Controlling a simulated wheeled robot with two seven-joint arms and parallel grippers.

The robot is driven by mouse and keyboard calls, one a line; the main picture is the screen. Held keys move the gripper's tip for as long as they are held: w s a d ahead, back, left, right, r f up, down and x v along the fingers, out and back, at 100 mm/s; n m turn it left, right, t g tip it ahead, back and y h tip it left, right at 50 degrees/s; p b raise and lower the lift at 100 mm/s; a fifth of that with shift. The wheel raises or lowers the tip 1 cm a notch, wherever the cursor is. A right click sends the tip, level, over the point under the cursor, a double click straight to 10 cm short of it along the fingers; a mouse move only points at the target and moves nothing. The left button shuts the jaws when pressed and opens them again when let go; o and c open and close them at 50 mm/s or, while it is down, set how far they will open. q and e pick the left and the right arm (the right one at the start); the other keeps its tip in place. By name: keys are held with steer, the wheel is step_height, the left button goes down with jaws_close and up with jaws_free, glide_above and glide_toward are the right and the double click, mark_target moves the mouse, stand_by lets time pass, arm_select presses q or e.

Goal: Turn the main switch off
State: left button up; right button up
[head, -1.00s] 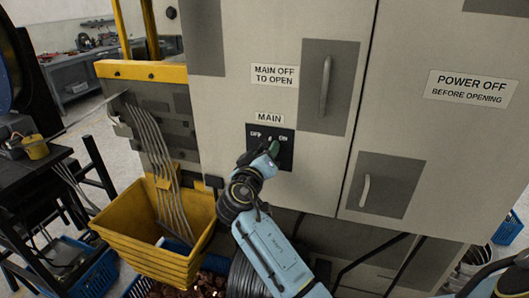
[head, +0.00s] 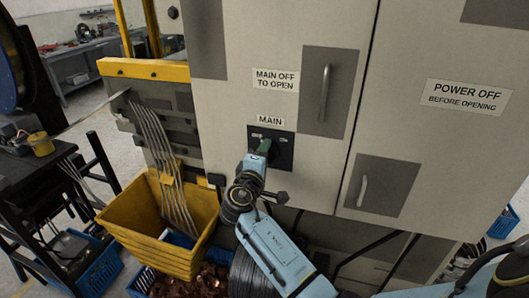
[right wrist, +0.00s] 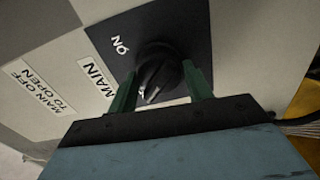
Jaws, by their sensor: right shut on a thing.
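The main switch is a black round knob (right wrist: 158,72) on a dark square plate (head: 284,152), below the MAIN label (head: 270,120) on the grey cabinet. My right gripper (head: 265,147) is shut on the knob and hides most of it in the head view. In the right wrist view its green fingers (right wrist: 161,88) stand on either side of the knob. ON is readable on the plate there, and a small white mark shows on the knob's lower edge, apart from it. The OFF lettering is not readable. My left gripper is not in view.
Cabinet door handles (head: 324,93) and (head: 363,190) stick out right of the switch. Stacked yellow bins (head: 150,255) stand lower left, with grey cables hanging into them. A black wire coil (head: 250,278) lies below my right arm.

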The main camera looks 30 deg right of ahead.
steer(key=shift+r+n, duration=0.1)
steer(key=shift+n, duration=0.4)
steer(key=o, duration=0.9)
steer(key=shift+o, duration=0.2)
steer(key=b+v, duration=0.2)
steer(key=v, duration=1.1)
steer(key=shift+s+b, duration=0.15)
steer(key=shift+b, duration=0.15)
